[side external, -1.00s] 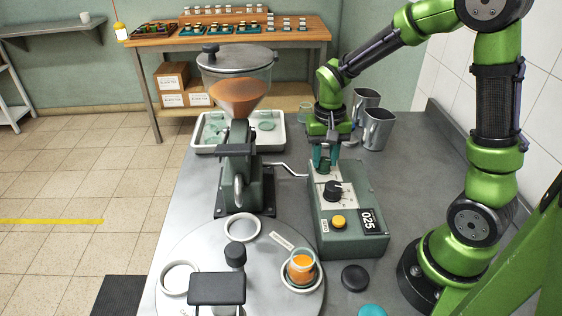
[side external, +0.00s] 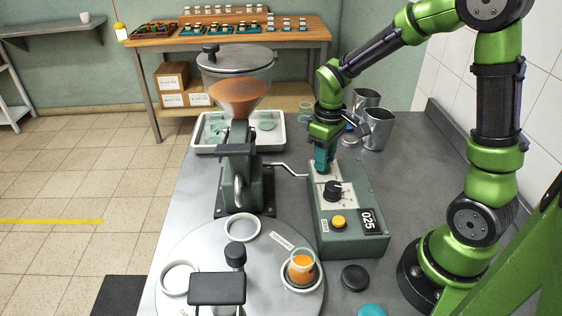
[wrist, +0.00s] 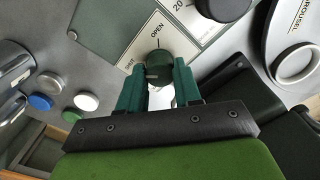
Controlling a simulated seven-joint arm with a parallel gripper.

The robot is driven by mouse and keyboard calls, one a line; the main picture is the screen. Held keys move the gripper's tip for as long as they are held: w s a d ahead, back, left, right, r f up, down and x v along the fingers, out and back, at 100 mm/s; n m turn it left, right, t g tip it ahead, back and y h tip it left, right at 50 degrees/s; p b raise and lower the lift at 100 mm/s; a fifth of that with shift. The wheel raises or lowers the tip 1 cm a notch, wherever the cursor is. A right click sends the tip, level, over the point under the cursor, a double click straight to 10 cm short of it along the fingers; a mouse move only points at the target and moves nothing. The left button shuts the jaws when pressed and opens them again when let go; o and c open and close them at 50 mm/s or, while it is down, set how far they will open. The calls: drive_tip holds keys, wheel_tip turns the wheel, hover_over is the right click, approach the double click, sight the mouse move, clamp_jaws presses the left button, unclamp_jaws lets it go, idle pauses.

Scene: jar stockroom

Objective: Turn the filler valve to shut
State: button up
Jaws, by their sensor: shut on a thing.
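The filler valve is a dark green round knob (wrist: 158,68) on a white plate (wrist: 140,50) lettered OPEN and SHUT. In the wrist view it sits between the teal fingertips of my gripper (wrist: 159,82), which are shut on it from both sides. A short pale mark on the knob lies towards its left, SHUT side; its exact setting is hard to read. In the side external view my gripper (side external: 324,165) points down at the far end of the grey-green control box (side external: 350,225), and its fingers hide the knob.
The box also bears a black dial (side external: 332,190), an orange button (side external: 339,222) and a 025 display (side external: 369,221). The filler with its funnel (side external: 238,97) stands to the left. A carousel (side external: 200,250) holds a jar of orange contents (side external: 302,262). Metal jugs (side external: 378,128) stand behind.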

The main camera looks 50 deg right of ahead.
drive_tip(key=shift+n, duration=0.5)
drive_tip(key=o, duration=1)
drive_tip(key=shift+o, duration=0.2)
wheel_tip(320, 180, up, 17)
drive_tip(key=s+a+f+m+t+y, duration=0.1)
drive_tip(key=s+a+m+t+y, duration=0.1)
drive_tip(key=s+a+m+t, duration=0.4)
drive_tip(key=s+a+t, duration=0.1)
drive_tip(key=s+a, duration=0.1)
drive_tip(key=s, duration=0.2)
drive_tip(key=shift+s+a+f, duration=0.2)
drive_tip(key=shift+f, duration=0.15)
